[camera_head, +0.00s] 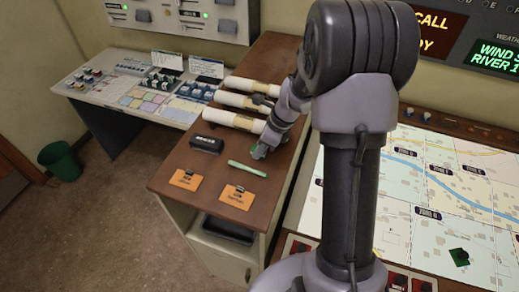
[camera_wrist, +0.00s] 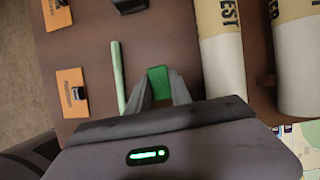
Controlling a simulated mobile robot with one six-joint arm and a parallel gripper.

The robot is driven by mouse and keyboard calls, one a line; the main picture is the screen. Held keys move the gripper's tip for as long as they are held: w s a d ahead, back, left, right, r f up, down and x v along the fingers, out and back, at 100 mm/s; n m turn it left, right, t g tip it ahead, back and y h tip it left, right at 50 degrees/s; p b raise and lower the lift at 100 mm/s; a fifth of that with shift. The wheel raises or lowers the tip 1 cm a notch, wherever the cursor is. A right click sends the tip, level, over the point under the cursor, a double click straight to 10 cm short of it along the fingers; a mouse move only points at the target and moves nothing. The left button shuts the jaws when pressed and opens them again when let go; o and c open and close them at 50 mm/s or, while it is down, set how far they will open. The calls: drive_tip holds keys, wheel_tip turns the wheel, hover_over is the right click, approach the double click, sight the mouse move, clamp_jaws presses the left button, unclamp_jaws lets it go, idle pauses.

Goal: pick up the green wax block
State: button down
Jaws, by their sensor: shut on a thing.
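The green wax block (camera_wrist: 158,82) is between the two fingers of my gripper (camera_wrist: 160,90) in the wrist view, and the fingers are shut on it. In the head view the green block (camera_head: 259,151) shows at the tip of my gripper (camera_head: 262,148), over the brown cabinet top. My gripper and arm hide part of it. I cannot tell whether the block touches the surface or is just above it.
A pale green stick (camera_head: 248,168) lies close by the gripper. A black block (camera_head: 206,145) and two orange cards (camera_head: 237,196) with black clips lie nearby. Several rolled papers (camera_head: 236,120) lie behind. A lit map table (camera_head: 440,190) is at the right.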

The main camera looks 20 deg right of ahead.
sight(255, 147)
wheel_tip(255, 147, up, 4)
drive_tip(key=shift+f, duration=0.1)
drive_tip(key=s+d+r+b, duration=0.1)
drive_tip(key=s+d, duration=0.2)
drive_tip(key=s, duration=1.2)
drive_tip(key=shift+s, duration=0.35)
drive_tip(key=shift+d+r, duration=0.1)
drive_tip(key=c, duration=2)
unclamp_jaws()
clamp_jaws()
